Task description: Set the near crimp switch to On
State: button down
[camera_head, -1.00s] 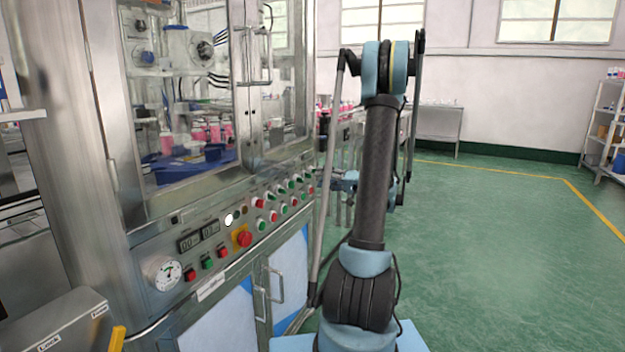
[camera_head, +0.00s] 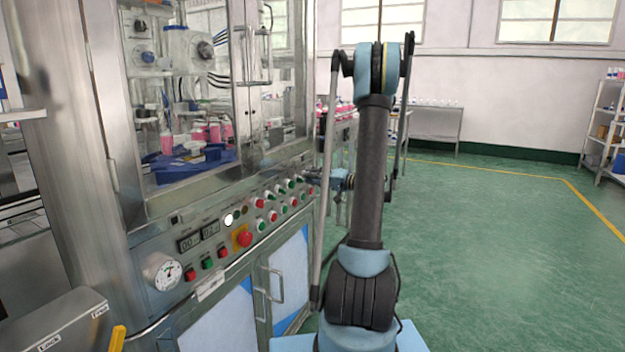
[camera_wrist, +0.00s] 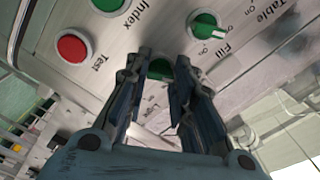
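The control panel (camera_head: 225,235) of the steel machine carries a row of green switches (camera_head: 279,189) above red and green buttons. In the wrist view a green rotary switch (camera_wrist: 207,25) with a white pointer sits beside the word "Fill" and On/Off marks. No "Crimp" label is readable, so I cannot tell which switch is the near crimp switch. My gripper (camera_wrist: 168,62) faces the panel with its fingers apart and nothing gripped. A green control (camera_wrist: 159,69) shows between the fingertips, partly hidden; contact cannot be told. In the head view my gripper (camera_head: 312,178) is at the panel's right end.
A red button (camera_wrist: 72,48) marked "Test" and a green one near "Index" lie close to my fingers. A red emergency knob (camera_head: 244,239) and a gauge (camera_head: 163,271) are further left on the panel. Green floor (camera_head: 480,230) is open to the right.

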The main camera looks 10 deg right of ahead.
jog(key=shift+f+m, duration=0.15)
jog(key=shift+m, duration=0.45)
dwell(0.3)
jog(key=m, duration=1)
jog(key=shift+m, duration=0.5)
dwell(0.4)
jog(key=c, duration=1.4)
grip_release()
jog(key=shift+f, duration=0.1)
jog(key=shift+o, duration=0.2)
jog(key=v, duration=1.2)
